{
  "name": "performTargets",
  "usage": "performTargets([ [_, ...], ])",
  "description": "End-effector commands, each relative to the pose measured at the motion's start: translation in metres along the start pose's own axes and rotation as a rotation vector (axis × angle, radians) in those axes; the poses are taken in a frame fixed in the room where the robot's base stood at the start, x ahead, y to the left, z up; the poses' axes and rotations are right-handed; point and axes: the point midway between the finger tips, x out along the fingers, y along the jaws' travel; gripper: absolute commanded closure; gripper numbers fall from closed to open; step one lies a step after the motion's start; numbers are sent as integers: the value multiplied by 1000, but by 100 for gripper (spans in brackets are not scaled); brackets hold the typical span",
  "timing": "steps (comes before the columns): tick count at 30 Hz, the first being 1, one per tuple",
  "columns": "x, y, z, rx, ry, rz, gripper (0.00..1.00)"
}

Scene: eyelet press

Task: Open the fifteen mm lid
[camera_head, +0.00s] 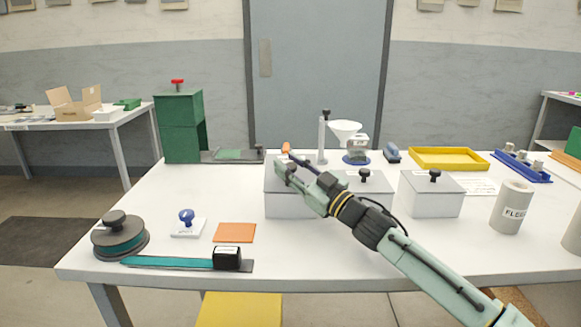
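Three light grey boxes with lids stand in a row across the middle of the table: a left box (285,205), a middle box (372,184) and a right box (431,196). Black knobs show on the middle and right lids. No size marking is readable, so I cannot tell which is the fifteen mm lid. My gripper (287,168) is over the left box's top, reaching in from the lower right. It hides most of that lid, and no knob shows there. I cannot tell whether it touches the lid or whether its fingers are apart. My arm partly covers the middle box.
Behind the boxes stand a white funnel (345,130), a yellow tray (448,158) and a green press (180,128). A beige cylinder (512,207) stands at right. A stamp (187,224), an orange square (234,233) and a dark round weight (119,238) lie front left. The front middle is clear.

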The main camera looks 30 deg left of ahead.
Motion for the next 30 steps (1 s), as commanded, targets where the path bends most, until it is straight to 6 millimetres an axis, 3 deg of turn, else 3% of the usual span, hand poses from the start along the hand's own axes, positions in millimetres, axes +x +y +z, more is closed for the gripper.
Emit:
performTargets([
  [5,0,0,0,1,0,0,56],
  [17,-7,0,0,1,-1,1,56],
  [22,-36,1,1,2,-2,4,56],
  [30,-98,7,-18,0,-3,3,56],
])
